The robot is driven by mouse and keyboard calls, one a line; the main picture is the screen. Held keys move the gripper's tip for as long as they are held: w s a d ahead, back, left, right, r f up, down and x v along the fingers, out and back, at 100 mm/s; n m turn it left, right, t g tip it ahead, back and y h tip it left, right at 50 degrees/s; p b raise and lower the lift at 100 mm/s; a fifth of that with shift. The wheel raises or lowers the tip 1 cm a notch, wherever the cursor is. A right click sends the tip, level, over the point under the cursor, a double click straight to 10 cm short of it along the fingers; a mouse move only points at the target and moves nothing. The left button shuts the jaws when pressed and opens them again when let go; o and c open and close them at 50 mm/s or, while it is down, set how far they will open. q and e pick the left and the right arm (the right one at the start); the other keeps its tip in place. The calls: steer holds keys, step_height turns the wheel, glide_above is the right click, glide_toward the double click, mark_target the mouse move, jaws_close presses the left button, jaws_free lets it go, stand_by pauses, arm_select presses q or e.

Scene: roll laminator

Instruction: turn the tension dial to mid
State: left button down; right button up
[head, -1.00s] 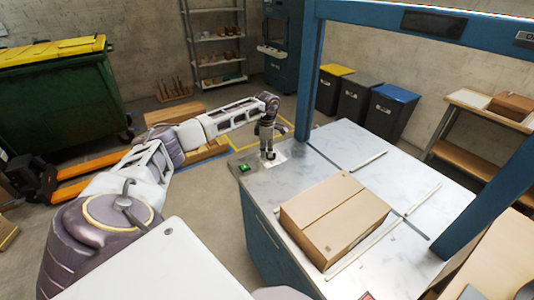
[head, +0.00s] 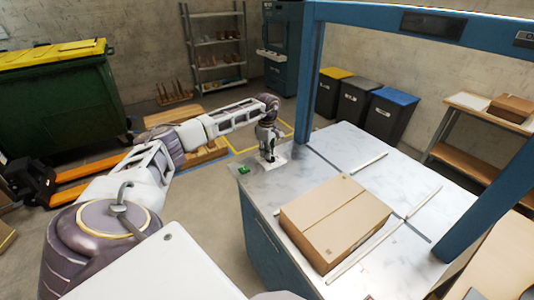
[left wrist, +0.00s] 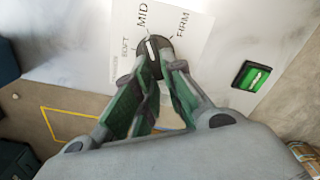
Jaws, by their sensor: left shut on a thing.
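The tension dial (left wrist: 154,45) is a dark round knob with a white pointer line, on a white label plate (left wrist: 190,22) printed SOFT, MID and FIRM. In the left wrist view the pointer line lies roughly towards the MID mark. My left gripper (left wrist: 159,60) is shut on the dial, with one green-padded finger on each side of it. In the head view my left gripper (head: 269,157) reaches down to the plate at the far left corner of the laminator table; the dial is hidden there. My right gripper is not in view.
A green button or switch (left wrist: 251,77) sits beside the label plate, right of the fingers. A cardboard box (head: 335,222) lies on the marble-like table top (head: 345,145). A blue frame (head: 312,75) rises close behind my left gripper.

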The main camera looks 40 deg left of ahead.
arm_select(q)
steer(key=c, duration=1.5)
jaws_free()
steer(key=shift+r, duration=1)
step_height(320, 180, up, 10)
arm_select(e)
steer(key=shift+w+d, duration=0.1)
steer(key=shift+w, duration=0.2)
arm_select(q)
steer(key=shift+r, duration=0.1)
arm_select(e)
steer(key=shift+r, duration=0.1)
